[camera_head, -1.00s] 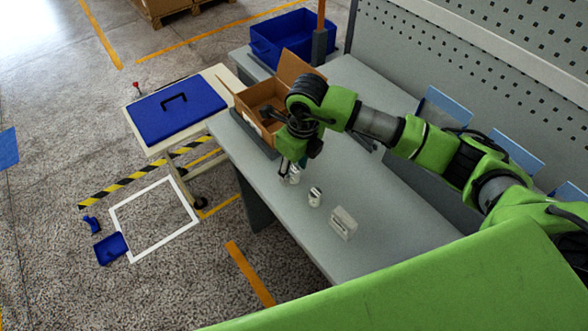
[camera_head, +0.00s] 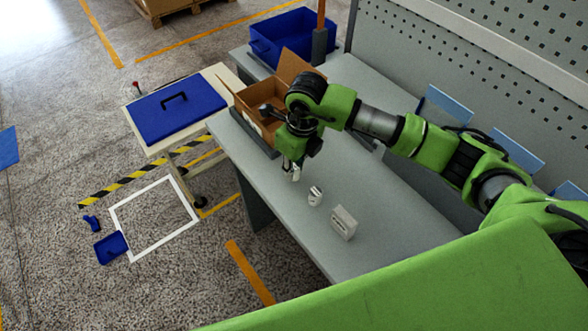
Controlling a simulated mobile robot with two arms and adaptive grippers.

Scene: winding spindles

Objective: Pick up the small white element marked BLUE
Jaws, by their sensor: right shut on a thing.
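My right gripper (camera_head: 291,167) points down over the grey workbench (camera_head: 385,215) and is shut on a small white element (camera_head: 296,174). The gripper covers part of this element, and I cannot read its marking. A second small white cylindrical element with a dark band (camera_head: 315,196) stands on the bench just to the right and nearer. My left gripper is not in view.
A white block-like holder (camera_head: 343,222) stands nearer on the bench. An open cardboard box (camera_head: 255,98) sits behind my gripper. A blue bin (camera_head: 285,38) is farther back. A grey perforated panel (camera_head: 440,50) borders the bench's far side.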

